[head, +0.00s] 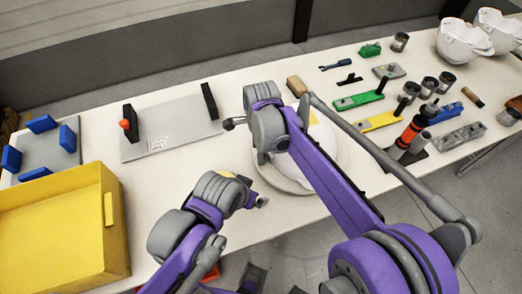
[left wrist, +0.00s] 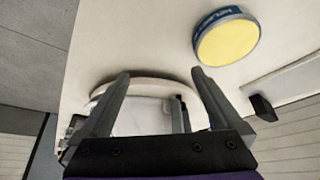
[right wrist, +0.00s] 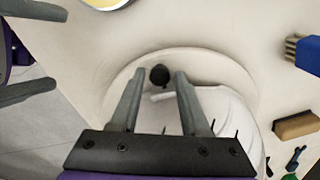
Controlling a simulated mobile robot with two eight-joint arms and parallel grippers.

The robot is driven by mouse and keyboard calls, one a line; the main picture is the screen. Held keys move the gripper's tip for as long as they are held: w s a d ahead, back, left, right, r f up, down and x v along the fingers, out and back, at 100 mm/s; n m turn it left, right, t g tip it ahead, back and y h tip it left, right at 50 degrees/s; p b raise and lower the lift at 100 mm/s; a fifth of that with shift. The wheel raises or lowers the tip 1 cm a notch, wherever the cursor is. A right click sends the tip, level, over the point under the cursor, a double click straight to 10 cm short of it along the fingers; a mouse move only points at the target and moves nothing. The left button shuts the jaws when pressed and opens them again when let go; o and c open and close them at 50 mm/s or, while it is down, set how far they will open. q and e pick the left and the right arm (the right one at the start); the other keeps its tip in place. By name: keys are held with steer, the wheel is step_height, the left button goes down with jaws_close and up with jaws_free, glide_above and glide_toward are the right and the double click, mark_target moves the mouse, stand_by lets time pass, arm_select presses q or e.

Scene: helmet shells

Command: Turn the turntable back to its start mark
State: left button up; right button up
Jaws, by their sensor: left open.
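The turntable (head: 268,180) is a pale round disc on the table, partly hidden behind my right arm in the head view. A white shell (right wrist: 205,110) lies on it. A black knob (right wrist: 159,75) stands near its rim in the right wrist view. My right gripper (right wrist: 159,72) has its fingers apart, with the knob showing between the tips and a gap visible on each side. It also shows in the head view (head: 238,122). My left gripper (head: 262,201) is open and empty in front of the turntable, which shows beyond its fingers (left wrist: 161,75). I cannot make out a start mark.
A yellow round thing with a blue rim (left wrist: 228,40) lies near my left gripper. A grey board (head: 175,125) with black uprights and a yellow bin (head: 62,235) are at left. Tools, cans and white helmets (head: 462,42) crowd the right side.

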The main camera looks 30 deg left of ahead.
steer(key=shift+o, duration=0.8)
arm_select(q)
steer(key=shift+w+r+p, duration=0.1)
steer(key=shift+r+p, duration=0.25)
steer(key=shift+r, duration=0.05)
arm_select(e)
step_height(320, 180, up, 11)
steer(key=shift+f, duration=0.15)
